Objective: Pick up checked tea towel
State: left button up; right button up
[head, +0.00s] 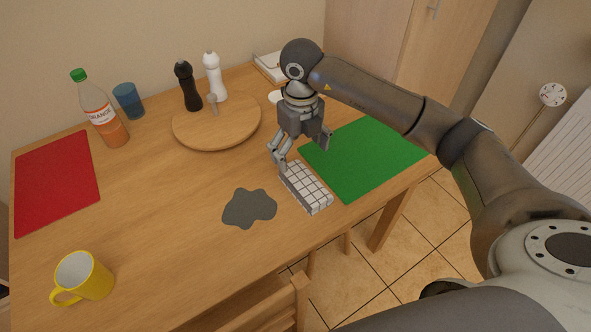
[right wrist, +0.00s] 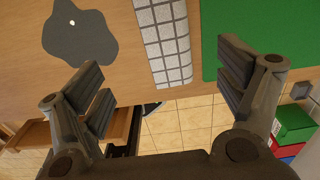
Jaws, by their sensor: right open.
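The checked tea towel (head: 306,188) is a folded white block with dark grid lines. It lies on the wooden table between a grey patch and a green mat. In the right wrist view the towel (right wrist: 165,45) lies beyond and between the open fingers. My right gripper (head: 300,158) is open and above the towel's far end in the head view. In the right wrist view its fingers (right wrist: 170,85) are spread wide with nothing between them. I cannot tell from these views whether a finger touches the towel. My left gripper is not in view.
The grey patch (head: 249,208) lies left of the towel and the green mat (head: 368,158) right of it. A round board (head: 217,124) with shakers, an orange bottle (head: 102,112), a blue cup (head: 129,101), a red mat (head: 56,180) and a yellow mug (head: 84,276) stand further left. A chair (head: 268,310) is at the front edge.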

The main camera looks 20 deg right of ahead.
aim_at(302, 177)
jog(key=shift+w+f, duration=0.5)
jog(key=shift+f, duration=0.05)
jog(key=f, duration=0.3)
jog(key=shift+s+f, duration=0.15)
jog(key=shift+s, duration=0.25)
jog(key=shift+f, duration=0.4)
jog(key=shift+w+f+p, duration=0.1)
jog(key=shift+f+p, duration=0.2)
jog(key=f, duration=0.2)
jog(key=d+f+p, duration=0.1)
jog(key=f, duration=0.1)
jog(key=shift+f, duration=0.15)
jog(key=shift+a+f, duration=0.1)
jog(key=shift+f, duration=0.2)
jog(key=c, duration=1.1)
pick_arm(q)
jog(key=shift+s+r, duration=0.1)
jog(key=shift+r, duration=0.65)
pick_arm(e)
jog(key=shift+r, duration=0.15)
